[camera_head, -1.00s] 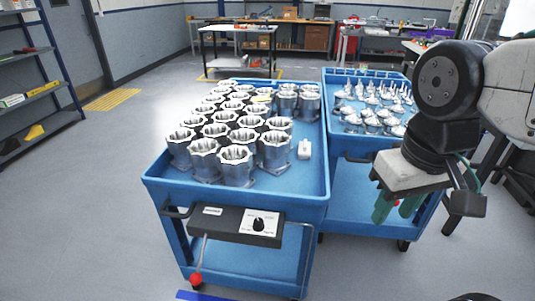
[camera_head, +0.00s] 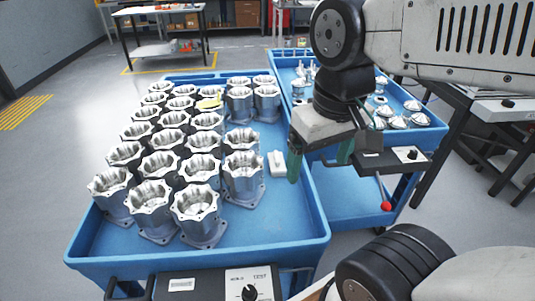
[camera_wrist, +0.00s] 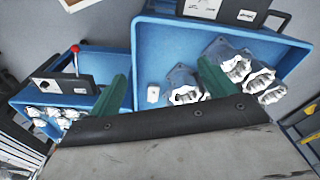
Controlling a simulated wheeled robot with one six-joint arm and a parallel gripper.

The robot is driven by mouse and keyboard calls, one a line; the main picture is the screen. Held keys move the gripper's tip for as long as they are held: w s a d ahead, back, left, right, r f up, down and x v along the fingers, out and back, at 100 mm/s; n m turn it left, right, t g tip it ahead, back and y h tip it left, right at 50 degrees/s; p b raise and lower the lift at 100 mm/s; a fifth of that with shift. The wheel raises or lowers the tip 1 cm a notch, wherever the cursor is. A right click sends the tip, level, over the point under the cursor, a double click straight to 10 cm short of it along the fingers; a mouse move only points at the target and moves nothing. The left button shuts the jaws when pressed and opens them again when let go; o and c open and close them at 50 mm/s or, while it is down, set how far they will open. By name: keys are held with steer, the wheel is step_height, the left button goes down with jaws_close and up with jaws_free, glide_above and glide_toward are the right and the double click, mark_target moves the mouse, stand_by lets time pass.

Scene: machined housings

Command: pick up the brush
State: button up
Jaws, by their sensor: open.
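A small white block-like item (camera_head: 277,163) lies on the bare right part of the near blue cart's tray, beside the metal housings. It also shows in the wrist view (camera_wrist: 153,94), between my two green fingers and well beyond them. I cannot tell for sure that it is the brush; no bristles can be made out. My gripper (camera_head: 320,160) is open and empty, over the right edge of the near cart, to the right of the white item.
Several machined housings (camera_head: 197,203) stand in rows on the near blue cart (camera_head: 275,228). A second blue cart (camera_head: 352,190) with small metal parts (camera_head: 385,115) stands to the right. The tray around the white item is bare on its right and front sides.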

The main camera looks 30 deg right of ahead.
steer(key=shift+o, duration=1.2)
steer(key=w+d+m, duration=0.1)
steer(key=w+m, duration=0.4)
steer(key=w, duration=0.4)
steer(key=shift+w+d+f, duration=0.2)
steer(key=shift+d+f, duration=0.2)
steer(key=shift+f, duration=0.05)
steer(key=m+g, duration=0.1)
steer(key=m, duration=1.6)
glide_above(277, 156)
step_height(277, 156, down, 20)
steer(key=shift+f, duration=0.15)
step_height(277, 156, down, 3)
steer(key=shift+r, duration=0.15)
step_height(277, 156, down, 5)
steer(key=shift+w+f, duration=0.1)
steer(key=shift+f, duration=0.1)
steer(key=c, duration=0.6)
